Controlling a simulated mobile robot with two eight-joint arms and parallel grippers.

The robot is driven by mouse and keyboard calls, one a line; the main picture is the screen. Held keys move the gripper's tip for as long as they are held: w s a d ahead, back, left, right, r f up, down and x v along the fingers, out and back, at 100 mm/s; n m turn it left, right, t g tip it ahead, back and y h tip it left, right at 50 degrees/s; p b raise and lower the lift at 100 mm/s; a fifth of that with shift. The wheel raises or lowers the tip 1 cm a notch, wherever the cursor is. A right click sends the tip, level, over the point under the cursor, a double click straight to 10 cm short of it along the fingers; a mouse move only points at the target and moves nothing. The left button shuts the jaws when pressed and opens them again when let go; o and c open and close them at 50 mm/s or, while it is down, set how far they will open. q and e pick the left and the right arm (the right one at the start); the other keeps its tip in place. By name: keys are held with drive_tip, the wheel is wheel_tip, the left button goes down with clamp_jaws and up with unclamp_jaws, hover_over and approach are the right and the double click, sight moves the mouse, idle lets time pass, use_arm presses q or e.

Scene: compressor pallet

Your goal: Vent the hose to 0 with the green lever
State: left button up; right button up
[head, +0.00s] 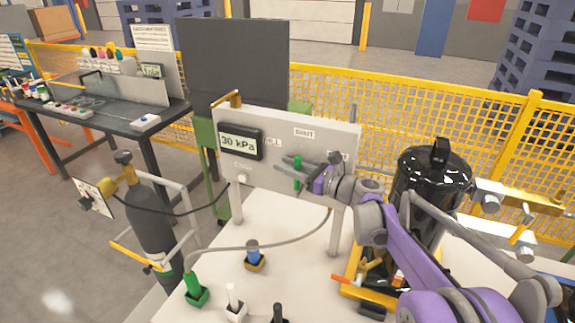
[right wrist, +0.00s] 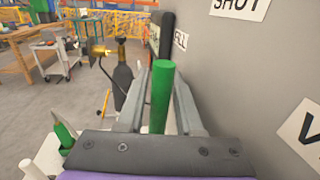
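The green lever (head: 297,172) stands upright on the front of the grey panel (head: 285,135), below the SHUT label (head: 303,133). The display (head: 239,142) reads 30 kPa. My right gripper (head: 305,176) reaches the lever from the right. In the right wrist view the lever (right wrist: 161,95) is between the two fingers (right wrist: 163,90), with narrow gaps beside it; the gripper looks open around it. The FILL label (head: 273,142) is left of the lever. The label on the right is partly hidden by my arm. My left gripper is not in view.
A grey hose (head: 285,241) curves over the white table (head: 285,290). Green, white, blue and black-handled pieces stand near its front. A black tank (head: 432,185) is right of the panel, and a dark gas cylinder (head: 152,225) stands at left. Yellow mesh fencing (head: 405,112) runs behind.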

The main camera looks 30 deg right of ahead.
drive_tip(key=shift+c, duration=0.2)
clamp_jaws()
idle(1.3)
